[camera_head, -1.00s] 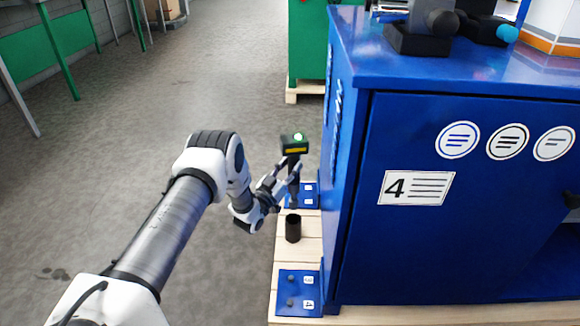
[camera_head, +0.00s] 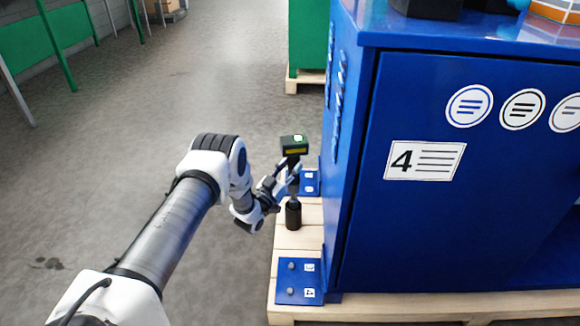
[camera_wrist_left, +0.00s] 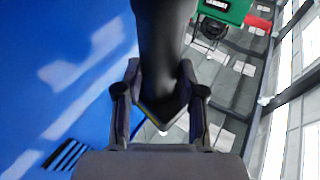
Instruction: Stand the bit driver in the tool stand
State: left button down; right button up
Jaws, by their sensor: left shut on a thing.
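The bit driver (camera_head: 294,146) is an upright dark tool with a black and green head, a yellow label and a small bright light on top. My left gripper (camera_head: 291,175) is shut on its dark body, below the head. In the left wrist view the held driver (camera_wrist_left: 163,45) is a large dark shape between the two fingers. The tool stand (camera_head: 293,217) is a black cup on the wooden pallet. The driver's lower end is at the cup's mouth; I cannot tell how far inside it is. My right gripper is out of view.
A blue cabinet (camera_head: 430,230) marked 4 stands close on the right of the stand. Blue plates (camera_head: 298,281) with pegs lie on the pallet (camera_head: 284,240) before and behind the cup. The grey floor to the left is open.

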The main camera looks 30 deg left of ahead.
aim_at(290, 188)
pick_arm(q)
jog(key=shift+f+b, duration=3.5)
jog(key=shift+f, duration=0.9)
jog(key=c, duration=0.6)
grip_release()
jog(key=shift+r, duration=0.1)
jog(key=shift+s+f, duration=0.25)
jog(key=shift+f, duration=0.05)
jog(key=v, duration=1.1)
jog(key=shift+s, duration=0.25)
jog(key=shift+d, duration=0.1)
